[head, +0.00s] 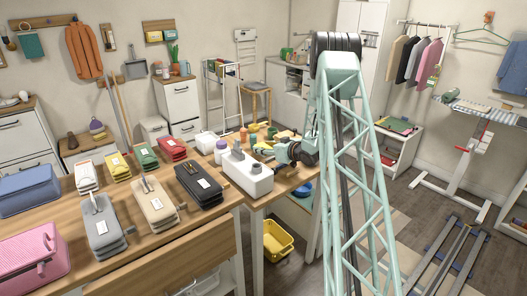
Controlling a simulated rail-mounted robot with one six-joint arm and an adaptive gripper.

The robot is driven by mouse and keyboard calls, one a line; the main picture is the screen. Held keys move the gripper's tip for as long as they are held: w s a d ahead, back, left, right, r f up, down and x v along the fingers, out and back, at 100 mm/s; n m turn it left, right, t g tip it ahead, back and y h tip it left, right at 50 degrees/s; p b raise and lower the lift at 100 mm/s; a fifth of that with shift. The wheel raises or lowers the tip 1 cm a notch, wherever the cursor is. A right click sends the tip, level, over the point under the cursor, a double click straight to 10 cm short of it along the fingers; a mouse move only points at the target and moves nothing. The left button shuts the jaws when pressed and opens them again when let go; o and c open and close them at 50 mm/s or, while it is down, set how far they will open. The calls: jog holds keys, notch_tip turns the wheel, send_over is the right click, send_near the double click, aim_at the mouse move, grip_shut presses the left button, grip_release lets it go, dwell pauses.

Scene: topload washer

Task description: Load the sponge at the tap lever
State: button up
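I cannot make out the sponge for sure; small yellow and green items (254,127) lie at the far end of the wooden table, too small to tell apart. No tap lever can be clearly told either. A white block-like container with a grey upright piece on top (250,178) stands at the table's right edge. My gripper (266,150) seems to be at the end of the teal and dark wrist over the far right part of the table. Its fingers are too small to read, and I cannot see whether it holds anything.
Several coloured cases with tags, among them a black one (199,184), a beige one (154,203) and a pink one (32,254), crowd the near table. A yellow basket (277,241) is low beside the table. A mint lattice structure blocks the centre-right view.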

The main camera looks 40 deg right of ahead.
aim_at(264, 146)
jog(key=c, duration=0.4)
jog(key=shift+r, duration=0.1)
notch_tip(264, 146, up, 18)
jog(key=p, duration=0.3)
dwell(0.6)
dwell(0.3)
jog(key=shift+a, duration=0.1)
dwell(0.5)
